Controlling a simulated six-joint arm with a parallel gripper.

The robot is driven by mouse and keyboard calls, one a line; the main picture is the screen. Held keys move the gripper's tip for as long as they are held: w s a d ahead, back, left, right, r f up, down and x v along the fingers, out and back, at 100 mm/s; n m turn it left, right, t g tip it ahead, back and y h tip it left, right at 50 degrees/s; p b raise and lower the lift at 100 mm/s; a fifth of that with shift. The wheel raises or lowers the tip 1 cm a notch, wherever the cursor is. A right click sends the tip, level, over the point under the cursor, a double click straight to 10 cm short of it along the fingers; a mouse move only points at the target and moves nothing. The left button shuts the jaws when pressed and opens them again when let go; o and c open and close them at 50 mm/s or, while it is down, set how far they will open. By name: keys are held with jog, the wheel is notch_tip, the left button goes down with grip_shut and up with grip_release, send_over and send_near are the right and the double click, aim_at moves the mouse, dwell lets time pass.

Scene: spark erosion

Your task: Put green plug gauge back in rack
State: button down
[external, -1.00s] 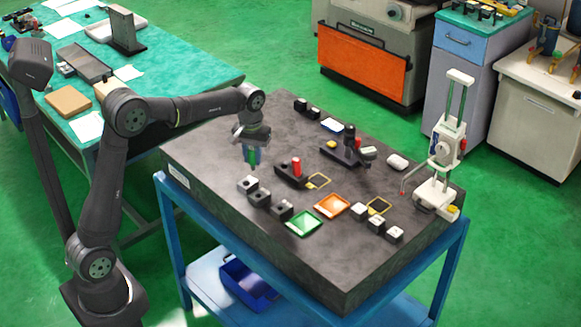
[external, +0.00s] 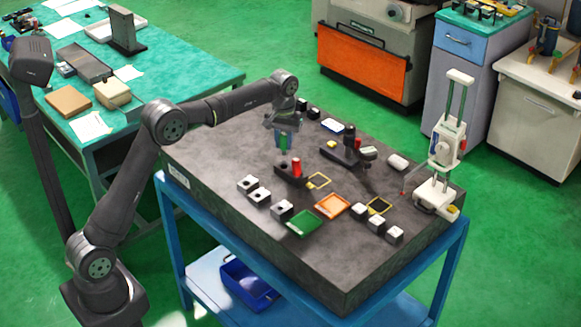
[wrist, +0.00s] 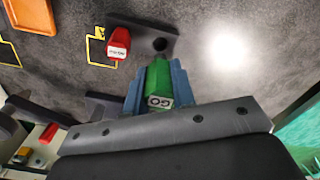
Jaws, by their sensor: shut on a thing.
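The green plug gauge (wrist: 157,84), with a "GO" label on its end, is held between the blue fingers of my gripper (wrist: 160,88) in the wrist view. In the external view my gripper (external: 284,143) holds it upright above the dark rack (external: 285,171). The rack also shows in the wrist view (wrist: 138,36), with an empty round hole ahead of the gauge. A red plug gauge (external: 296,166) stands in the rack beside that hole; it also shows in the wrist view (wrist: 118,43).
Grey blocks (external: 259,195) stand left of a green tray (external: 305,223) and an orange tray (external: 332,205). Yellow outlines (external: 319,181) mark the slab. A dark stand (external: 345,152) and a white height gauge (external: 438,190) stand to the right.

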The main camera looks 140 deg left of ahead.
aim_at(284, 154)
jog(key=shift+f, duration=2.1)
jog(key=shift+f, duration=1.25)
jog(key=c, duration=1.1)
grip_release()
notch_tip(284, 154, up, 18)
jog(key=shift+f, duration=0.25)
notch_tip(284, 154, down, 18)
jog(key=shift+r, duration=0.25)
jog(key=shift+r, duration=0.1)
